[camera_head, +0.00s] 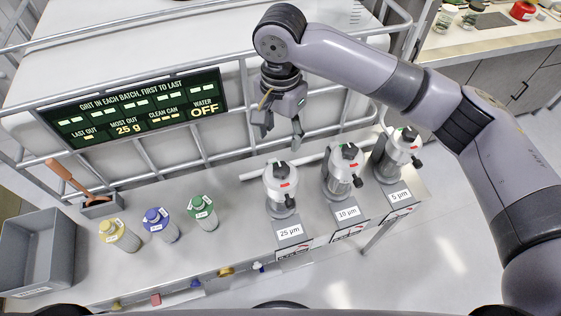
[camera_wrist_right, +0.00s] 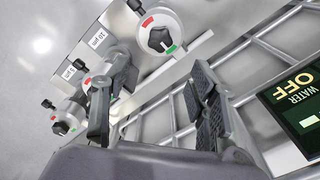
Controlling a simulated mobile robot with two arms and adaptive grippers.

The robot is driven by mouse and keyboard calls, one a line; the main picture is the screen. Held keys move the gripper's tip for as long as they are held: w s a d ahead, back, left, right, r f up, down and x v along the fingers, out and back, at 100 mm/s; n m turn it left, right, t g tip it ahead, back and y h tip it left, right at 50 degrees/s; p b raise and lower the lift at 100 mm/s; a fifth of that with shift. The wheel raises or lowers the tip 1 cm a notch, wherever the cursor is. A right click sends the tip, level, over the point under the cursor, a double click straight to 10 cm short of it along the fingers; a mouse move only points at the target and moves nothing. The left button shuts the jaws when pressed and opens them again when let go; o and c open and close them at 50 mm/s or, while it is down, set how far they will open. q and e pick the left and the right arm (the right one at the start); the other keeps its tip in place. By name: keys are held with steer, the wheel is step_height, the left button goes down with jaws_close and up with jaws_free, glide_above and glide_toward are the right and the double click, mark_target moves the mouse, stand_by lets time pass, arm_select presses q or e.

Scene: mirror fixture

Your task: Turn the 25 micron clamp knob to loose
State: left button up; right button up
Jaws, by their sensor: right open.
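The 25 micron unit (camera_head: 281,196) is a grey-white canister on the bench, behind its "25 µm" label. Its black clamp knob (camera_head: 282,168) sits on the round top, with a red mark in front. In the right wrist view this knob (camera_wrist_right: 160,40) lies beyond the fingers, between a red mark at upper left and a green mark at lower right. My right gripper (camera_head: 280,130) is open and empty, pointing down above and behind the knob, apart from it. Its two fingers also show in the wrist view (camera_wrist_right: 153,100). My left gripper is not in view.
The 10 micron unit (camera_head: 343,172) and 5 micron unit (camera_head: 398,156) stand to the right. Yellow, blue and green bottles (camera_head: 203,212) stand left. A metal rail frame and a dark sign (camera_head: 130,108) reading "WATER OFF" are behind. The bench between bottles and units is clear.

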mark_target(280, 168)
step_height(280, 168, down, 13)
steer(key=shift+r+p, duration=0.2)
steer(key=shift+p, duration=1.05)
steer(key=shift+c, duration=0.5)
steer(key=c, duration=1.1)
